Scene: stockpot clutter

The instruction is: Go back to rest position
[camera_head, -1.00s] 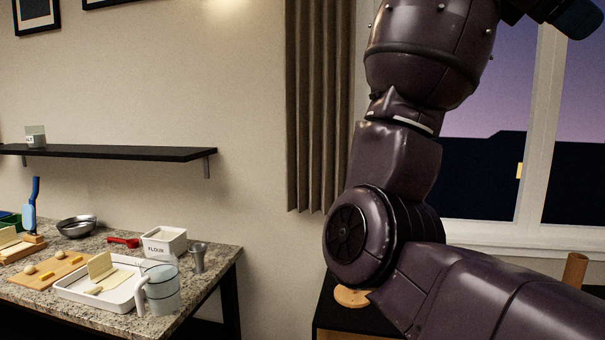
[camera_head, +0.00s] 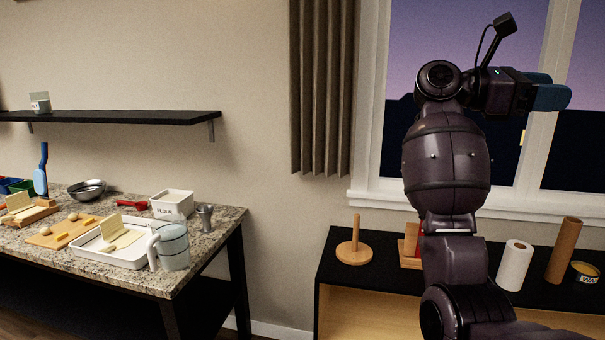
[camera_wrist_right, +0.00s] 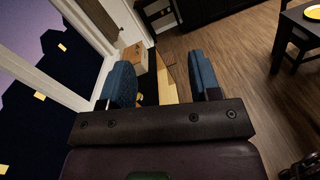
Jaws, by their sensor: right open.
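My right gripper (camera_head: 550,92) is raised high in front of the window in the head view, its blue fingers pointing right. In the right wrist view its two blue fingers (camera_wrist_right: 163,82) stand wide apart with nothing between them. My right arm rises from the bottom edge of the head view, in front of the black cabinet. My left gripper is in neither view.
A black cabinet (camera_head: 345,277) bears a wooden holder (camera_head: 354,252), a paper roll (camera_head: 514,266) and a cardboard tube (camera_head: 563,250).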

